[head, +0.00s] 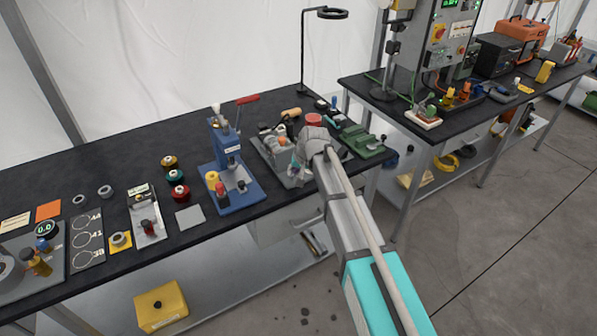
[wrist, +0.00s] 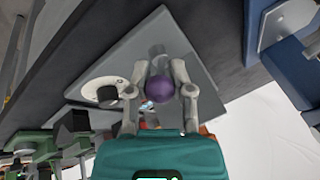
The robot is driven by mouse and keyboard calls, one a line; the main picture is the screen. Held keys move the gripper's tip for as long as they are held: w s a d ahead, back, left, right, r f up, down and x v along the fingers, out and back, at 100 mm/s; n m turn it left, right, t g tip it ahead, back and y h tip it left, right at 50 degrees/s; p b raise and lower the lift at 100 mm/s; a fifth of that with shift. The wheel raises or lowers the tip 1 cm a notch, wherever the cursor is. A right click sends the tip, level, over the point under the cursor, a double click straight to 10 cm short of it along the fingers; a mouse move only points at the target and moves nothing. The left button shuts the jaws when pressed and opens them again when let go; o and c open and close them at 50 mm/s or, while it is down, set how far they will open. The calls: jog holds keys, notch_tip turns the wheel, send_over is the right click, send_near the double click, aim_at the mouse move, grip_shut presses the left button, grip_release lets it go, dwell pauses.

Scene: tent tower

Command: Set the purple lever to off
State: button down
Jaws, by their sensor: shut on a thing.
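The purple lever (wrist: 159,89) shows as a round purple knob in the middle of the wrist view. It stands at a grey plate (wrist: 180,30). My gripper (wrist: 159,72) is shut on the purple lever, with one finger on each side of the knob. In the head view my gripper (head: 299,172) is at the grey fixture near the front edge of the dark bench. The lever is hidden there behind my arm and gripper. Its on and off marks cannot be made out in either view.
A white round part with a dark centre (wrist: 103,91) sits left of the knob. A blue press with a red handle (head: 232,160) stands left of my gripper. A green vise-like tool (head: 362,140) lies to the right. A second bench (head: 440,125) stands further right.

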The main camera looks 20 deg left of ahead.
jog(key=h, duration=0.1)
jog(key=w+a+g+h+p, duration=0.1)
jog(key=g, duration=0.1)
jog(key=shift+w+a+r+h+p, duration=0.2)
jog(key=shift+a+r+h+p, duration=0.1)
jog(key=shift+h+p, duration=0.1)
jog(key=shift+w+a+g+h, duration=0.2)
jog(key=shift+g+h, duration=0.5)
jog(key=shift+g, duration=0.1)
jog(key=shift+g+h, duration=0.4)
jog(key=c, duration=0.7)
grip_release()
jog(key=shift+r, duration=0.15)
